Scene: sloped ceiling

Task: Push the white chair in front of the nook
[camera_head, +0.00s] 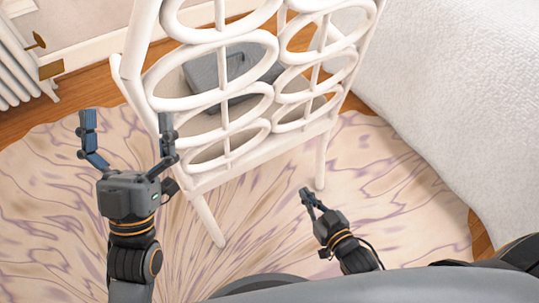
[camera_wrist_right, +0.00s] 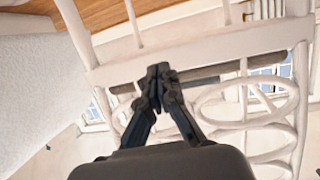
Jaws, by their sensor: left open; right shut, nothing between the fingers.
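The white chair (camera_head: 232,179) stands on the rug in the head view, its looped openwork back facing me. It also fills much of the right wrist view (camera_wrist_right: 200,52). My left gripper (camera_head: 125,128) is open, close to the chair's left side, with its right finger overlapping the chair frame in the picture; contact cannot be told. My right gripper (camera_head: 308,195) is shut and empty, low near the chair's right leg. In the right wrist view its closed fingertips (camera_wrist_right: 158,75) appear in front of the chair's frame. The nook cannot be made out for certain.
A grey folded item (camera_head: 205,72) lies on the chair seat behind the back. A white radiator (camera_head: 14,70) stands at the far left wall. A large whitish textured surface (camera_head: 455,75) fills the right side. The patterned rug (camera_head: 50,210) is clear at left.

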